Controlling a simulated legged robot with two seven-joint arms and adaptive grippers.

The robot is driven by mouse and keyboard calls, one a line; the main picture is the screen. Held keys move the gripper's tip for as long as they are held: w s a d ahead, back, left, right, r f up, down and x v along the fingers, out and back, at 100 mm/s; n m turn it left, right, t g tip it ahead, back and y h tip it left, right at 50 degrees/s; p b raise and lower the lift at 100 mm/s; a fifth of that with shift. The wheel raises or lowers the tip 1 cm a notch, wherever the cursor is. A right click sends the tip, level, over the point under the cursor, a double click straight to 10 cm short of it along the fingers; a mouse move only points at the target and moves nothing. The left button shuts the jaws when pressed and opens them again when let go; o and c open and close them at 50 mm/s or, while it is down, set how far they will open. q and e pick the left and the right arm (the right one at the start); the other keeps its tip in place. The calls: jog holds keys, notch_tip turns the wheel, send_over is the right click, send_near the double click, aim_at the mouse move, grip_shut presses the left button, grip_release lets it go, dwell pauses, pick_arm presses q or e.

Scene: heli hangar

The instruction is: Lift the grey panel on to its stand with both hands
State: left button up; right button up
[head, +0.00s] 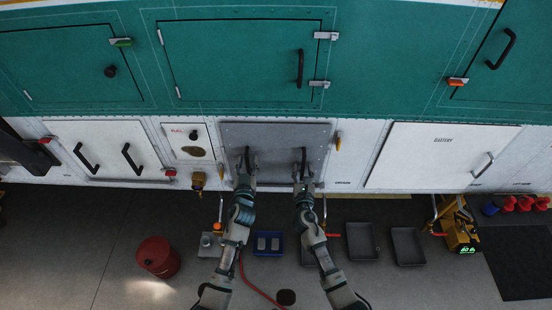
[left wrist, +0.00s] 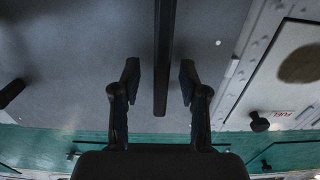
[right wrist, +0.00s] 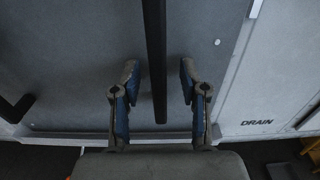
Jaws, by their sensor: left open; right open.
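The grey panel (head: 275,137) sits upright against the white lower side of the craft, with two black bar handles. My left gripper (head: 246,172) is at the left handle (head: 247,155). In the left wrist view its fingers (left wrist: 159,76) are open, one on each side of the handle bar (left wrist: 163,40), with gaps showing. My right gripper (head: 303,174) is at the right handle (head: 303,156). In the right wrist view its open fingers (right wrist: 158,77) likewise stand on both sides of the bar (right wrist: 154,40). I cannot make out a stand.
Below the craft, a blue tray (head: 268,252), dark trays (head: 362,242) and a red hose (head: 258,290) lie on the floor. A red drum (head: 158,257) stands left; a yellow unit (head: 460,232) stands right. White doors (head: 105,150) flank the panel.

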pick_arm(q)
grip_shut()
pick_arm(e)
grip_shut()
